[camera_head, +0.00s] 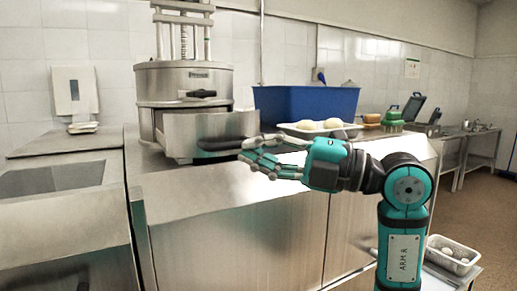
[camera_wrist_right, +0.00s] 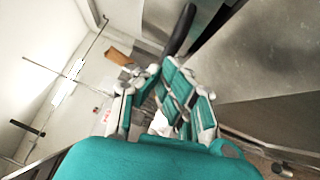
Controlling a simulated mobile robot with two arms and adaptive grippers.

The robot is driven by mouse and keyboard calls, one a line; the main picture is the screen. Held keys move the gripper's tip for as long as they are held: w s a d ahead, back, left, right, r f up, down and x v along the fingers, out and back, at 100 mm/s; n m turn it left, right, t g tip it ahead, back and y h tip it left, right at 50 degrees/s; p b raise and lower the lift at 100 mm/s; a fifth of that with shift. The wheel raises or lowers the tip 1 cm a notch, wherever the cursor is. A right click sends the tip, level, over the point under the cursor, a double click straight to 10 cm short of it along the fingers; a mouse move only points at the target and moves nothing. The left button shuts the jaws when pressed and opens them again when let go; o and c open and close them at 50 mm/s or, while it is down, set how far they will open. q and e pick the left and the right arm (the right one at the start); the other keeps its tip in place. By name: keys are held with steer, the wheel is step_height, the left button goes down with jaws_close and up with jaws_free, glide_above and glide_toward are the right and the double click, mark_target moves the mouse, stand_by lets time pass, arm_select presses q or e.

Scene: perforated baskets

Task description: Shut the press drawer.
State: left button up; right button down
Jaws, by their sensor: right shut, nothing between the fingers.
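The steel press (camera_head: 185,82) stands on the counter at the left of the head view. Its drawer (camera_head: 212,124) sticks out from the round body toward the right front, so it is partly open. A dark handle (camera_head: 222,143) is on the drawer's front. My right gripper (camera_head: 252,158) is shut and empty, with its fingertips close to the right end of the handle; I cannot tell whether they touch. In the right wrist view the gripper's fingers (camera_wrist_right: 168,95) are bunched below the dark handle (camera_wrist_right: 180,30). My left gripper is not in view.
A blue bin (camera_head: 305,103) stands behind my right gripper. A tray with pale round items (camera_head: 352,131) sits in front of it. Green items (camera_head: 392,122) stand farther right. A basket (camera_head: 453,254) is low at the right. The counter front below the drawer is clear.

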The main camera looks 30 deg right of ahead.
mark_target(209, 129)
steer(key=shift+w+r, duration=0.1)
steer(key=shift+w, duration=0.15)
steer(key=w+p, duration=0.2)
steer(key=w, duration=0.4)
steer(key=shift+w+a+p, duration=0.1)
steer(key=shift+w+p, duration=0.2)
steer(key=shift+w, duration=0.45)
steer(key=shift+s, duration=0.1)
